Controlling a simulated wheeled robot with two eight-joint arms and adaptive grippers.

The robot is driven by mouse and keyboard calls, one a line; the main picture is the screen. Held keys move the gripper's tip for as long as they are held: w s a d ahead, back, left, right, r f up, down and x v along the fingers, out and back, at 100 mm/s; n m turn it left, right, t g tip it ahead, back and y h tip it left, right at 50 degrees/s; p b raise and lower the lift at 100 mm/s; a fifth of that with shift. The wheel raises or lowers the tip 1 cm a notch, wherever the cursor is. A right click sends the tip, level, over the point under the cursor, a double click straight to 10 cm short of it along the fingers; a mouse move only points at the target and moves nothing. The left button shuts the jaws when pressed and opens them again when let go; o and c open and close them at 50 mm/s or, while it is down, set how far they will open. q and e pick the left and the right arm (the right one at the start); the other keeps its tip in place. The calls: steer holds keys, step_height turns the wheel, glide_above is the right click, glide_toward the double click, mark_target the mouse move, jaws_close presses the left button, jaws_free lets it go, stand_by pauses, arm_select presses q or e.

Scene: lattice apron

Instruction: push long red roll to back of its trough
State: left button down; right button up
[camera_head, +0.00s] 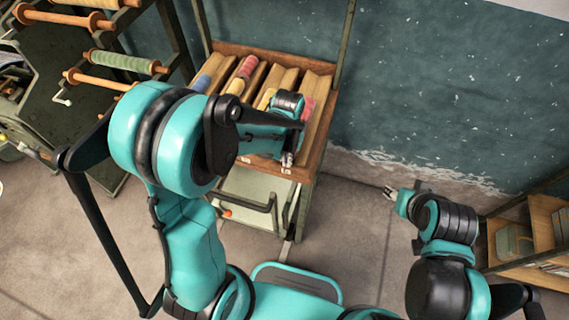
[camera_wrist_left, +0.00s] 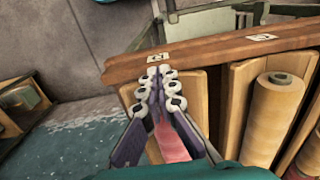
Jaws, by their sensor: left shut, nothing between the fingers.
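A red roll (camera_head: 308,108) lies in the rightmost trough of the wooden rack (camera_head: 317,160) in the head view, partly hidden by my left arm. It also shows in the left wrist view (camera_wrist_left: 172,143), just beyond my fingers and partly covered by them. My left gripper (camera_head: 287,159) is shut and empty, at the front end of that trough; its fingertips (camera_wrist_left: 160,75) are close to the front rail in the wrist view. I cannot tell whether they touch the roll. My right gripper (camera_head: 389,193) hangs over the floor, right of the rack, too small to read.
A tan roll (camera_wrist_left: 272,120) lies in the neighbouring trough. Another roll with red and yellow (camera_head: 242,75) lies further left. Wooden dividers separate the troughs. Posts rise at the rack's sides. A shelf (camera_head: 520,262) stands at the lower right, with open floor between.

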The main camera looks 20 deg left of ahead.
arm_select(q)
steer(key=shift+w, duration=0.45)
steer(key=w, duration=1.1)
steer(key=w+b, duration=0.1)
steer(key=w, duration=0.5)
steer(key=shift+d, duration=0.3)
steer(key=shift+s, duration=0.1)
